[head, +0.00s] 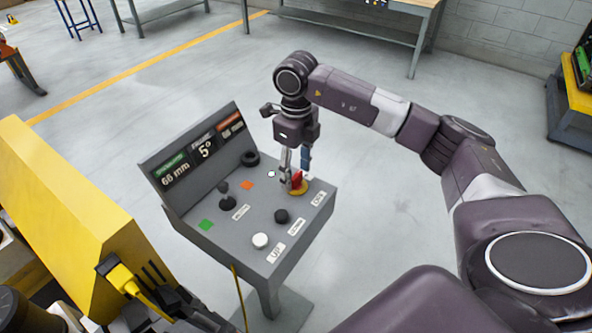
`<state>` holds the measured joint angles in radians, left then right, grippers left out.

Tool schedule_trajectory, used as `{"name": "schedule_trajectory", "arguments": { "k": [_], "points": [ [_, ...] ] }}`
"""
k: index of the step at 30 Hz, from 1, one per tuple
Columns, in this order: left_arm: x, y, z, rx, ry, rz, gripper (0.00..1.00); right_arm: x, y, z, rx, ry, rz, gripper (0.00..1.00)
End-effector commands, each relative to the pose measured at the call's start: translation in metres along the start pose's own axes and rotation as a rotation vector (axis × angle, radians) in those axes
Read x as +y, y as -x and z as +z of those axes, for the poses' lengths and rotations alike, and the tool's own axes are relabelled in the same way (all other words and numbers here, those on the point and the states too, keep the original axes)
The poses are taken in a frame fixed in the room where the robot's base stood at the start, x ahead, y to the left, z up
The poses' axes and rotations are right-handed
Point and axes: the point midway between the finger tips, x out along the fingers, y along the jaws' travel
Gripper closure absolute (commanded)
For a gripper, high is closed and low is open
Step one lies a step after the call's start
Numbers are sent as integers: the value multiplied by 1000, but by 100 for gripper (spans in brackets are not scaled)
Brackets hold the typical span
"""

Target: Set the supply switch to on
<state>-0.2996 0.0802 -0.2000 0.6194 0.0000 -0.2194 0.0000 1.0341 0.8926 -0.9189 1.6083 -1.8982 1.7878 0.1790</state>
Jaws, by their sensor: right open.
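A red switch handle on a round yellow base (298,190) sits at the right rear of the grey control console (262,215). I take it to be the supply switch; its setting is too small to read. My right gripper (296,175) points down right over the red handle. Its fingers are open, one on each side of the handle, and partly hide it. I cannot tell whether they touch it. My left gripper is not in view.
The console also holds a black joystick (223,188), a black knob (281,216), a white button (260,241) and a green patch (206,224). Its raised display panel (197,153) stands behind them. A yellow machine body (60,190) is at the left. The floor right of the console is clear.

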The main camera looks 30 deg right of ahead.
Motion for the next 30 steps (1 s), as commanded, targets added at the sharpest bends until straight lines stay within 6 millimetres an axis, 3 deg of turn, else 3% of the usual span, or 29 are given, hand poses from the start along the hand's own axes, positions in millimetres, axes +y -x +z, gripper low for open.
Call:
{"name": "schedule_trajectory", "arguments": {
  "k": [5, 19, 24, 30],
  "points": [
    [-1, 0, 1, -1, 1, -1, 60, 0, 12, 1, -2, 0, -1, 49],
    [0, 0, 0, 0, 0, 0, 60, -1, 104, 1, -4, 0, -2, 49],
    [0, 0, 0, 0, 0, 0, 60, 0, 118, 0, -1, 0, -1, 49],
    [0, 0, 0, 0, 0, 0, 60, 0, 120, 0, 0, 0, 0, 49]
  ]
}}
